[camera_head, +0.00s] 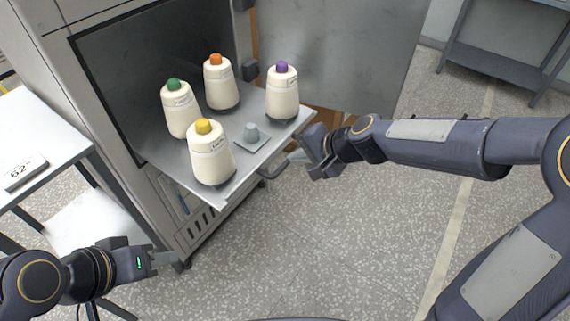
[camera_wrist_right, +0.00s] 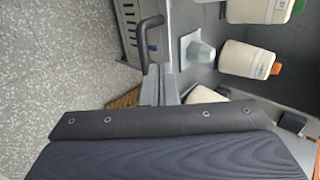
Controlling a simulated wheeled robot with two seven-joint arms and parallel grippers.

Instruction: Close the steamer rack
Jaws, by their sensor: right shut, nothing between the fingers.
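The steamer rack (camera_head: 250,168) is a flat grey tray pulled out of the grey cabinet (camera_head: 105,110). It carries white bobbins with green (camera_head: 179,108), orange (camera_head: 217,82), purple (camera_head: 283,92) and yellow (camera_head: 211,153) tops, plus an empty grey peg (camera_head: 251,134). A dark bent handle (camera_wrist_right: 148,40) is at the rack's front edge. My right gripper (camera_head: 297,157) is shut and empty by that edge, close to the handle; its fingers also show in the right wrist view (camera_wrist_right: 160,86). I cannot tell whether they touch the rack. My left gripper (camera_head: 164,262) is low, left of the rack, its opening unclear.
The cabinet door (camera_head: 335,50) stands open behind the rack. A white table (camera_head: 40,140) with a label marked 62 (camera_head: 20,173) is at the left. A grey shelf unit (camera_head: 500,65) stands at the back right. The speckled floor in front is clear.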

